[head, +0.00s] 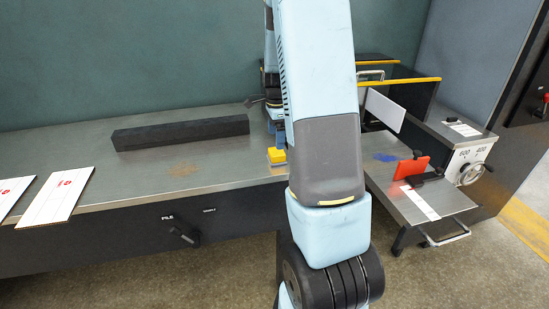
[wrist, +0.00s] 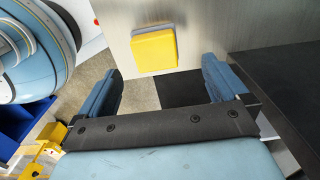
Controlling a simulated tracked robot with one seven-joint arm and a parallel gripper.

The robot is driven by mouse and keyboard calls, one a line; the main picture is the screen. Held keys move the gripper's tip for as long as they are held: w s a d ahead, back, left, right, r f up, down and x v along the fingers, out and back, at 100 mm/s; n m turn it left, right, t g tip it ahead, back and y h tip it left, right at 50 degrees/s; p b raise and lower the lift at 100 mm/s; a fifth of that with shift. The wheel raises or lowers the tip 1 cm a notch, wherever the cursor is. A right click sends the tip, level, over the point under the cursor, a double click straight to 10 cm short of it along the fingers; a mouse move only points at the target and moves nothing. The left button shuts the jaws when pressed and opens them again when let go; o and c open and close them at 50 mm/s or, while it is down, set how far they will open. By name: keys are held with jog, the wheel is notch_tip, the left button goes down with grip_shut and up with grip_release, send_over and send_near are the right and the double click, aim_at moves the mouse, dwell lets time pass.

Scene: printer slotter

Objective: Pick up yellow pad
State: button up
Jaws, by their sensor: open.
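The yellow pad (head: 276,156) is a small yellow block with a grey layer along one side. It lies on the metal tabletop near its front edge, left of my arm in the head view. In the wrist view the yellow pad (wrist: 154,49) shows ahead of my fingertips, between the lines of the two fingers. My gripper (wrist: 162,68) is open, with two blue fingers apart and nothing between them. In the head view my gripper (head: 281,135) is mostly hidden by my arm; a blue finger shows just above the pad. I cannot tell whether it touches the pad.
A long black bar (head: 181,132) lies behind and left on the metal table (head: 130,180). White cards (head: 57,197) lie at the left. An orange-red block (head: 411,168) stands on the right-hand table. A black-walled frame (head: 410,95) with yellow edges stands behind it. The table around the pad's left is clear.

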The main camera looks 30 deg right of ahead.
aim_at(276, 151)
jog(key=shift+s+f, duration=0.15)
jog(key=shift+f, duration=1.7)
jog(key=shift+s+f, duration=0.1)
jog(key=shift+f, duration=1.75)
jog(key=c, duration=1.1)
